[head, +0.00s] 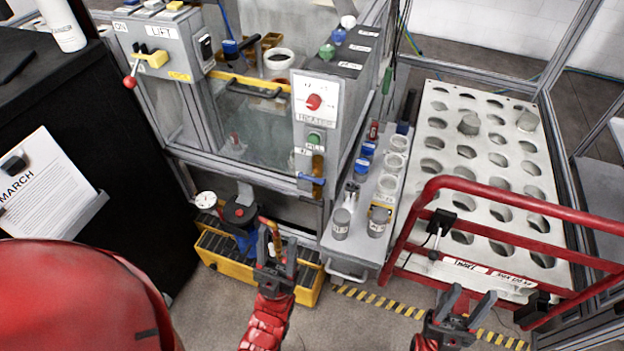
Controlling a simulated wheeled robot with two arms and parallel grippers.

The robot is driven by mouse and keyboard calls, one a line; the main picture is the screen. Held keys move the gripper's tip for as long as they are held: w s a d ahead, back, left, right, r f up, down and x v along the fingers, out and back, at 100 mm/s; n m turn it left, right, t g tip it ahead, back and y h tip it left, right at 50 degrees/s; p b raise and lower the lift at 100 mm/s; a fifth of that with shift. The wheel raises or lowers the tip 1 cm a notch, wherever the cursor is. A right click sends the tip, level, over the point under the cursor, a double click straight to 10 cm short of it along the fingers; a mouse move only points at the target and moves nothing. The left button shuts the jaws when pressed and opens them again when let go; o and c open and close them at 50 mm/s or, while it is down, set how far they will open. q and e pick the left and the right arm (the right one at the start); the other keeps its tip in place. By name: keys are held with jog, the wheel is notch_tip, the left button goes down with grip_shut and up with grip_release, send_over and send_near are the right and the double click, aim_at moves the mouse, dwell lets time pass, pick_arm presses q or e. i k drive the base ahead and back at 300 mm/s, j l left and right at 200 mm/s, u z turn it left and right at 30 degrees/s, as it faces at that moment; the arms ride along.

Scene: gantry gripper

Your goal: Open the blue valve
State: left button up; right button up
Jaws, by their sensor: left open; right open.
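A blue lever handle (311,180) sits on a brass-coloured fitting at the lower corner of the grey control box, below its green button; I take it for the blue valve. It lies roughly level. Another blue-handled part (231,47) shows inside the glass cabinet. My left gripper (277,250) is open, below and left of the lever and apart from it. An orange-brown handle (271,233) shows by its fingers; I cannot tell whether they touch. My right gripper (468,298) is open and empty, low on the right, in front of the red rail.
A yellow crate (220,264) with a gauge and pump unit stands on the floor behind my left gripper. A grey shelf (352,250) with cups is right of the lever. A red rail (500,190) and holed white rack (470,130) fill the right. A black cabinet is left.

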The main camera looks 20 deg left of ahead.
aim_at(312, 178)
jog(key=l+u, duration=0.2)
jog(key=l, duration=0.25)
jog(key=k+l+u, duration=0.15)
jog(key=l, duration=0.25)
jog(key=l+u, duration=0.2)
jog(key=l, duration=0.25)
jog(key=k+l+u, duration=0.15)
jog(key=l, duration=0.25)
jog(key=k+l+u, duration=0.2)
jog(key=l, duration=0.15)
jog(key=k+l+u, duration=0.2)
jog(key=l, duration=0.2)
jog(key=i, duration=0.1)
